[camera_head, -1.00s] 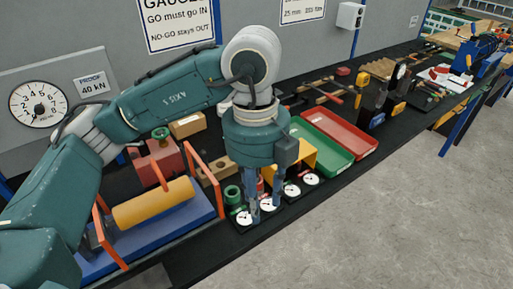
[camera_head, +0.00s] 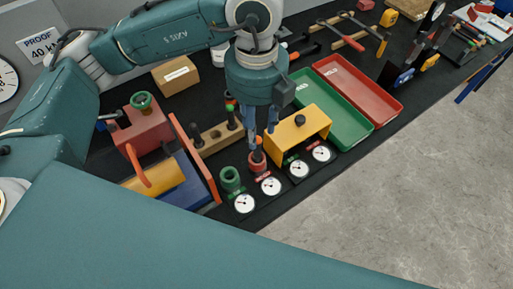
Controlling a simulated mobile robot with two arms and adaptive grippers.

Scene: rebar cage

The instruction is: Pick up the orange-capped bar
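My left gripper (camera_head: 262,140) points down over the bench, its two fingers apart with a gap between them. Just below and beside its left fingertip, a short dark bar with an orange top (camera_head: 257,142) stands upright in a red ring gauge (camera_head: 257,162). I cannot tell whether the fingers touch it. A wooden block (camera_head: 220,138) with holes stands to the left; an upright bar with a green cap (camera_head: 231,107) is in it, and an orange-red cap (camera_head: 229,95) shows just behind. My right gripper is not in view.
A green ring gauge (camera_head: 230,178) and several white dials (camera_head: 270,186) stand in front. A yellow bracket (camera_head: 305,128) is close on the right, then a green tray (camera_head: 335,118) and a red tray (camera_head: 362,85). A red vise (camera_head: 145,128) is left.

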